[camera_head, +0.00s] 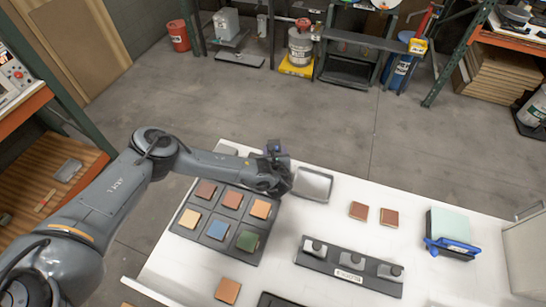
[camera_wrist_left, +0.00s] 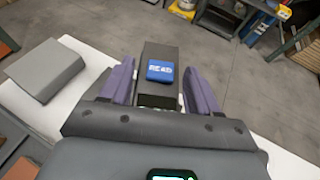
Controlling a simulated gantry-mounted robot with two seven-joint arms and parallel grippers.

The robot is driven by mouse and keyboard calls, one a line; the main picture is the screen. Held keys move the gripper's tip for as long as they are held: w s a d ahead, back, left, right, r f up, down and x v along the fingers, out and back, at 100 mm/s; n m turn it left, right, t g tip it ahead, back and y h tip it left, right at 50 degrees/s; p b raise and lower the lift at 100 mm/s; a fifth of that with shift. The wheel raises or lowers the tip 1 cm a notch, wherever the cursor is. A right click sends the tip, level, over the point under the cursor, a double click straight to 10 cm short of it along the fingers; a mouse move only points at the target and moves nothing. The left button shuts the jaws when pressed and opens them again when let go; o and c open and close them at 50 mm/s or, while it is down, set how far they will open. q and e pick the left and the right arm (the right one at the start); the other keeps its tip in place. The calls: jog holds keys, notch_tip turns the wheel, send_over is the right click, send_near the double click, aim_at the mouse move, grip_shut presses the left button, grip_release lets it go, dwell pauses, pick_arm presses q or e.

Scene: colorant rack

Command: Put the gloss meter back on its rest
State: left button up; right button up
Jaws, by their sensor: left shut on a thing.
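The gloss meter, a dark grey box with a blue label, is between the fingers of my left gripper in the left wrist view (camera_wrist_left: 160,70). The gripper (camera_wrist_left: 155,82) is shut on it, one purple finger on each side. In the head view, my left gripper (camera_head: 277,168) is at the far edge of the white table, left of a shallow grey tray (camera_head: 313,184). The gloss meter there is small and mostly hidden. I cannot tell for sure which thing is its rest. My right gripper is not in view.
A dark rack of coloured tiles (camera_head: 215,245) lies below my left forearm. A black holder with several knobs (camera_head: 348,277), two brown tiles (camera_head: 373,214) and a pale green block (camera_head: 450,225) are on the table. A grey slab (camera_wrist_left: 47,70) shows in the wrist view.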

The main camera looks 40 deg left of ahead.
pick_arm(q)
jog(key=shift+a+f, duration=0.15)
jog(key=shift+a, duration=0.2)
jog(key=shift+f, duration=1.95)
jog(key=shift+f, duration=0.1)
jog(key=shift+f, duration=0.2)
jog(key=o, duration=1.5)
jog(key=shift+r, duration=0.2)
